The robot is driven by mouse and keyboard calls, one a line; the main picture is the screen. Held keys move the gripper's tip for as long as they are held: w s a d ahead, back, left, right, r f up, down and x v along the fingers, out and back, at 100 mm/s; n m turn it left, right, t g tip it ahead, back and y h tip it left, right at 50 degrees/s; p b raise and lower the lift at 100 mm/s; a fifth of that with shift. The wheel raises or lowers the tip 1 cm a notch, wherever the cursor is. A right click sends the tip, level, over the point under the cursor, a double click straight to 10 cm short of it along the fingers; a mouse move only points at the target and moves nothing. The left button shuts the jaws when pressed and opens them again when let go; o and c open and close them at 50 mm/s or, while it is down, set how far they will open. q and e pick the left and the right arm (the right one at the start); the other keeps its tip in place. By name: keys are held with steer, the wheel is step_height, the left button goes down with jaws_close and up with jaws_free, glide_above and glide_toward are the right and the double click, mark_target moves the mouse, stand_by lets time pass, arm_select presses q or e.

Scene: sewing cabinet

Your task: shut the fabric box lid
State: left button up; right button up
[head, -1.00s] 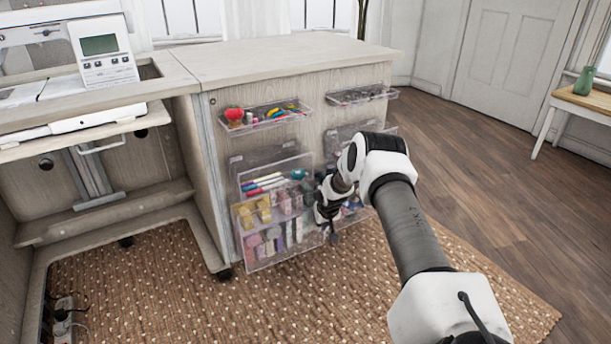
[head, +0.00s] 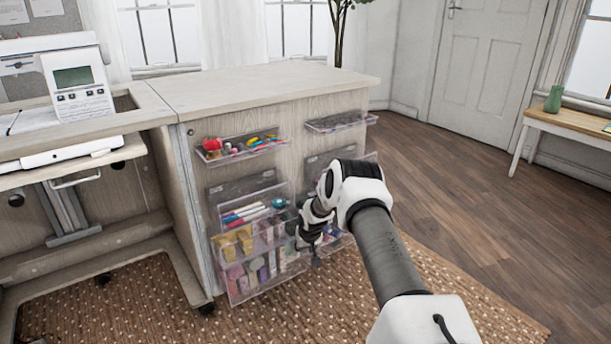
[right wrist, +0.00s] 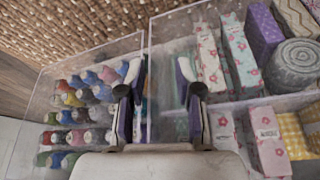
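The clear fabric box (head: 232,285) hangs low on the cabinet's end panel, filled with folded and rolled fabrics. A clear panel that looks like its raised lid (head: 290,192) stands above it; its exact edges are hard to tell. My right gripper (head: 312,252) is at the box's right end, partly hidden by its own wrist. In the right wrist view, the fabric box (right wrist: 165,30) is at the right. My right gripper (right wrist: 160,92) has its two fingers apart there, near the box's side wall, with fabric visible between them. I cannot tell whether they touch the box. My left gripper is out of view.
A clear box of thread spools (right wrist: 75,100) sits beside the fabric box. Shallow clear trays (head: 240,150) hang higher on the cabinet (head: 270,85). A sewing machine (head: 75,85) stands left.

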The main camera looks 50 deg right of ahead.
steer(key=v, duration=1.2)
steer(key=shift+f, duration=0.1)
